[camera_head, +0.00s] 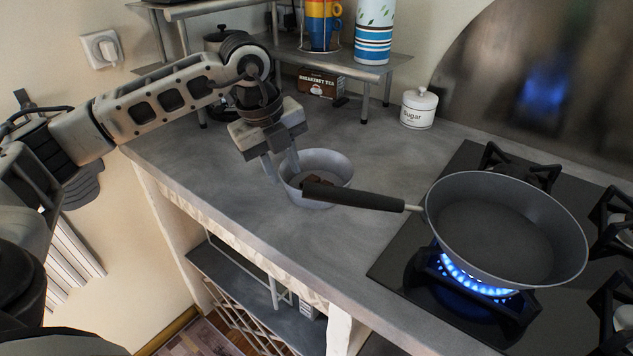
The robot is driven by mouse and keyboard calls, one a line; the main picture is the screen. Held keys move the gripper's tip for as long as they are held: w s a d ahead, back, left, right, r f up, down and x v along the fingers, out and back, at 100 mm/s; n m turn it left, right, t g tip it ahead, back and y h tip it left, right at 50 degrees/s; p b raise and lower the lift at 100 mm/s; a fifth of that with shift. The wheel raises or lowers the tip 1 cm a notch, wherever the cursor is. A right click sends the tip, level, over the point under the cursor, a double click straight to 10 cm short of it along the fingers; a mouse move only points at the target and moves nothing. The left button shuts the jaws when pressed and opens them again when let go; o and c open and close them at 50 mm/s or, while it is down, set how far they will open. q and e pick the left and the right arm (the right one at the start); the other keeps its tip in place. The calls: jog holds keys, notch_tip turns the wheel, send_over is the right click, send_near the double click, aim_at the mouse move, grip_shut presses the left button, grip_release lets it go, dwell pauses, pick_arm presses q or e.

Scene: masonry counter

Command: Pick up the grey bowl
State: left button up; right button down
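The grey bowl (334,167) stands upright on the grey counter, left of the stove, with some dark brown pieces inside. My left gripper (281,169) points down at the bowl's left rim. Its two fingers are apart, one on the outer left side and the other at or just inside the rim. I see a gap between the fingers and cannot tell whether either touches the bowl. The pan's handle crosses in front of the bowl's lower right part. My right gripper is not in view.
A grey pan (500,235) sits over a lit blue flame on the black stove (395,265), its dark handle (352,197) reaching toward the bowl. A white sugar jar (418,109) and a metal shelf (345,65) stand behind. The counter between jar and bowl is clear.

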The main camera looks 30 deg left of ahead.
aim_at(288, 183)
pick_arm(q)
jog(key=f, duration=0.2)
jog(key=d+f, duration=0.1)
jog(key=shift+d+f+p, duration=0.1)
jog(key=shift+f+p, duration=0.2)
jog(key=shift+f, duration=0.05)
jog(key=shift+w+f, duration=0.2)
jog(key=shift+f, duration=0.35)
grip_shut()
jog(key=shift+r, duration=0.1)
